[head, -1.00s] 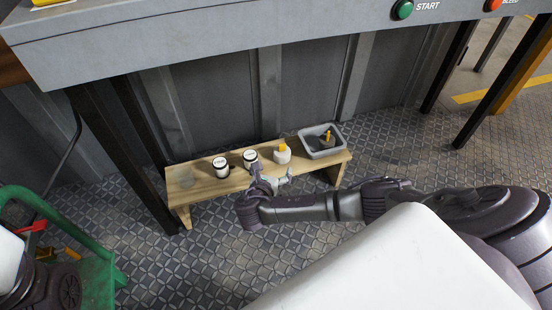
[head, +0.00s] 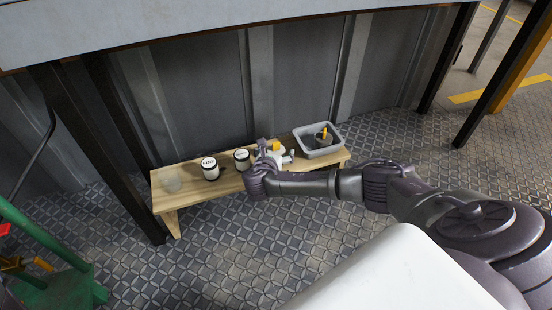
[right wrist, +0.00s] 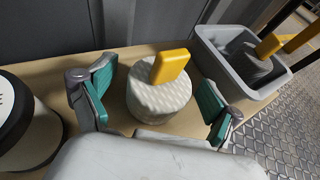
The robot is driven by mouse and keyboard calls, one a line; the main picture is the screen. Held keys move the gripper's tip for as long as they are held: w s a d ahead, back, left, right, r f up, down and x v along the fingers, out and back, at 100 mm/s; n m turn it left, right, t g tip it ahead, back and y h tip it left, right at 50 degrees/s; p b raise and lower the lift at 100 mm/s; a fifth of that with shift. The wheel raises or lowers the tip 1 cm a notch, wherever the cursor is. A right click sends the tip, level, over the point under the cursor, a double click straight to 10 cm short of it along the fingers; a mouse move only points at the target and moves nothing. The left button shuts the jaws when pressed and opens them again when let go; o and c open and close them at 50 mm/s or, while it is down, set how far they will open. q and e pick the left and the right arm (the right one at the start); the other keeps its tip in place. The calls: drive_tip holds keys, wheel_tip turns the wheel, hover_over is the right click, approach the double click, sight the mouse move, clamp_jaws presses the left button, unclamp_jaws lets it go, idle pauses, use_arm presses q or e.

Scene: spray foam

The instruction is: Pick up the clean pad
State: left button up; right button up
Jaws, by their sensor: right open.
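The clean pad (right wrist: 160,98) is a round white textured pad with an upright yellow handle (right wrist: 171,66). It stands on the wooden bench (head: 228,184). In the head view my right gripper hides most of it, and its yellow handle (head: 276,146) shows. My right gripper (right wrist: 156,100) is open, with one teal-lined finger on each side of the pad; whether either finger touches it I cannot tell. My right gripper also shows in the head view (head: 274,153), over the bench. My left gripper is not in view.
A grey tray (head: 337,146) at the bench's right end holds a dark grey pad with a yellow handle (right wrist: 268,46). Two white jars with dark lids (head: 210,169) (head: 242,160) stand left of the gripper.

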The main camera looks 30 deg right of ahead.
drive_tip(key=c, duration=1)
